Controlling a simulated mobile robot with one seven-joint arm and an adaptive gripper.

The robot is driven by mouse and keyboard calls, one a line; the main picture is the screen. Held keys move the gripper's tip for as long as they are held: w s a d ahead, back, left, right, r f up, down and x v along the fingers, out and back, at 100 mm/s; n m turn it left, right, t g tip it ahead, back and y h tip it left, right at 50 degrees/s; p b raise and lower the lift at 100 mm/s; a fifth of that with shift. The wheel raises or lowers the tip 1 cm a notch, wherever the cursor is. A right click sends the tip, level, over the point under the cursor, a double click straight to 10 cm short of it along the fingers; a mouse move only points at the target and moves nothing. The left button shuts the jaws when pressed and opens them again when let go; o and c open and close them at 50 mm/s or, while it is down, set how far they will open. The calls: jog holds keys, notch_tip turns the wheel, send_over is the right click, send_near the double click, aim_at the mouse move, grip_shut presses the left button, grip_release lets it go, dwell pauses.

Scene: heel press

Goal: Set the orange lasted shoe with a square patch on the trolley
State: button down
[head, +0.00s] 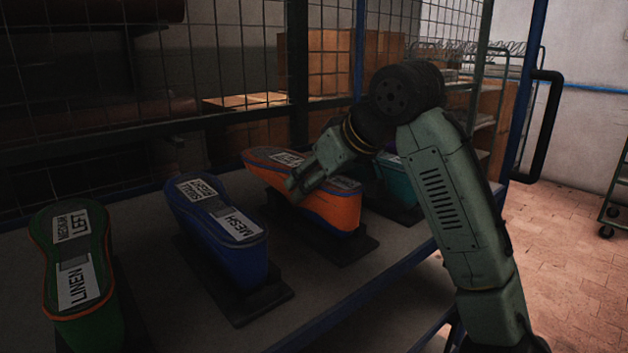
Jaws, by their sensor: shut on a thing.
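The orange lasted shoe (337,208) stands on a dark base on the grey shelf, between a blue shoe and a teal shoe. It has white labels on its upward face, partly hidden by my gripper. No square patch can be made out on it from here. My gripper (297,187) comes down from the upper right and is shut on the orange shoe near its middle. The fingertips are mostly hidden against the shoe. The trolley cannot be clearly identified; a wheeled frame (615,205) shows at the right edge.
A blue shoe (217,232) labelled MESH and a green shoe (75,262) labelled LINEN stand to the left. A teal shoe (398,188) is close on the right, partly behind my arm. Wire mesh backs the shelf. A blue post (525,95) rises at right; the tiled floor beyond looks clear.

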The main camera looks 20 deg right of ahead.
jog(key=shift+f, duration=0.35)
jog(key=c, duration=0.6)
grip_release()
jog(key=shift+c, duration=0.2)
jog(key=shift+f, duration=0.1)
jog(key=v, duration=1.2)
jog(key=shift+s+d, duration=0.1)
